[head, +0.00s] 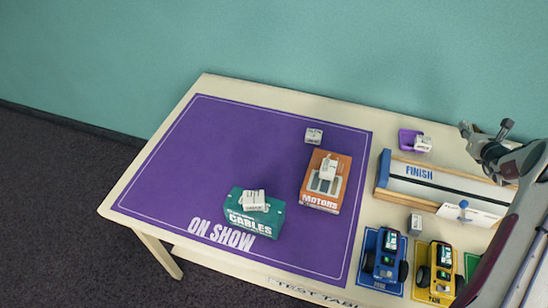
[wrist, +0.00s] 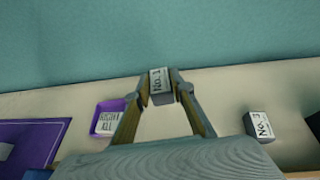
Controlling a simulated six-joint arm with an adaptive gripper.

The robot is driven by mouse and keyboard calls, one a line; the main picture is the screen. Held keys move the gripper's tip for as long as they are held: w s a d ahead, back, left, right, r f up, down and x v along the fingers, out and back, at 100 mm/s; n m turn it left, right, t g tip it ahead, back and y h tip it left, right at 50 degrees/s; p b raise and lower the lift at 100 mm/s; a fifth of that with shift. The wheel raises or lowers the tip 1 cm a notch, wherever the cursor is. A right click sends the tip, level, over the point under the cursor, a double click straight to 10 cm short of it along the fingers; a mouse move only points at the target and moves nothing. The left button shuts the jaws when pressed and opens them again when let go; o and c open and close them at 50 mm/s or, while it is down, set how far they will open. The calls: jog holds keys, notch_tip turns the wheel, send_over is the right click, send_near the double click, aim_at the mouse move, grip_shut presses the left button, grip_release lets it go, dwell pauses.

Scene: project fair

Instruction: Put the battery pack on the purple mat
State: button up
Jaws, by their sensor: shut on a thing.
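My gripper (head: 487,130) is at the far right of the head view, above the back of the table. In the wrist view my gripper (wrist: 162,88) is shut on a small grey block labelled "No. 1" (wrist: 161,84), which looks like a battery pack. The block is not clear in the head view. A similar block labelled "No. 3" (wrist: 259,126) stands on the table to the right in the wrist view. The purple mat (head: 250,130) lies well to the left of my gripper; its edge shows in the wrist view (wrist: 42,138).
On the mat are a green CABLES box (head: 240,222), an orange MOTORS box (head: 316,197), each with pale blocks on top, and a small white block (head: 313,136). A purple tray (head: 404,136), FINISH track (head: 420,173), grey block (head: 415,224) and toy cars (head: 386,255) lie right. The mat's left half is clear.

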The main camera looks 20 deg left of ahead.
jog(key=a+n+g+y, duration=0.2)
jog(key=a+n+y, duration=0.4)
jog(key=a, duration=3.3)
jog(key=s+a+n+g+y, duration=0.1)
jog(key=s+a+n+g, duration=0.1)
jog(key=s+a, duration=0.4)
jog(key=s+a+n+g+y, duration=0.2)
jog(key=s+a, duration=0.5)
jog(key=a, duration=0.9)
jog(key=s+a+n+g+y, duration=0.2)
jog(key=s+a, duration=0.4)
jog(key=a, duration=0.5)
jog(key=shift+s+r, duration=0.2)
jog(key=shift+r, duration=0.1)
jog(key=shift+d, duration=0.1)
send_over(242, 146)
jog(key=shift+f, duration=3.15)
jog(key=shift+s+f, duration=0.1)
jog(key=shift+f, duration=1.75)
